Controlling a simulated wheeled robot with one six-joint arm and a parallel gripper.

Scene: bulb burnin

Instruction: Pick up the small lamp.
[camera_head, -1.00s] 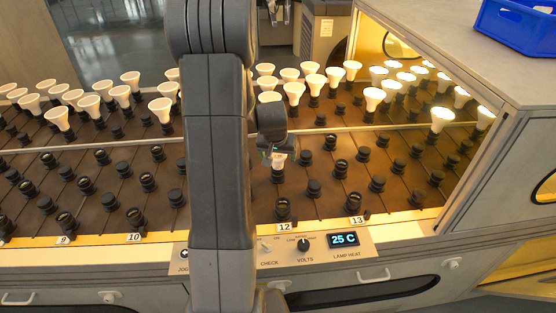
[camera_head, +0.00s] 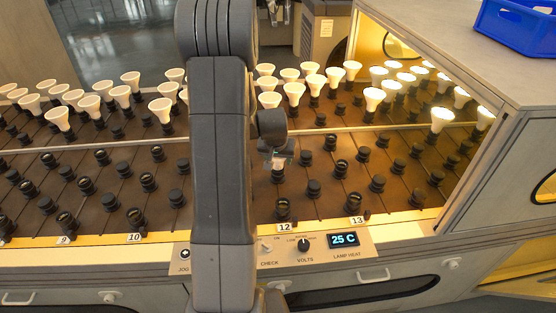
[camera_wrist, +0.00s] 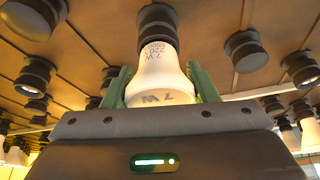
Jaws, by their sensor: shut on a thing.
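The small lamp (camera_wrist: 160,78) is white with printing on its side, including "7 W" and "220". In the wrist view its neck end meets a black socket (camera_wrist: 157,25). I cannot tell whether it is still seated in that socket. My gripper (camera_wrist: 158,88) has its green fingers on both sides of the lamp's white body and is shut on it. In the head view my gripper (camera_head: 279,160) is over the front rows of sockets, behind label 12, and my arm hides part of the row. The lamp is mostly hidden there.
Several empty black sockets (camera_head: 314,188) surround the gripper. Rows of white lamps (camera_head: 294,92) stand behind, some lit at the right. A control panel (camera_head: 318,243) reading 25 C is in front. A grey housing wall (camera_head: 490,165) and blue crate (camera_head: 517,25) are at right.

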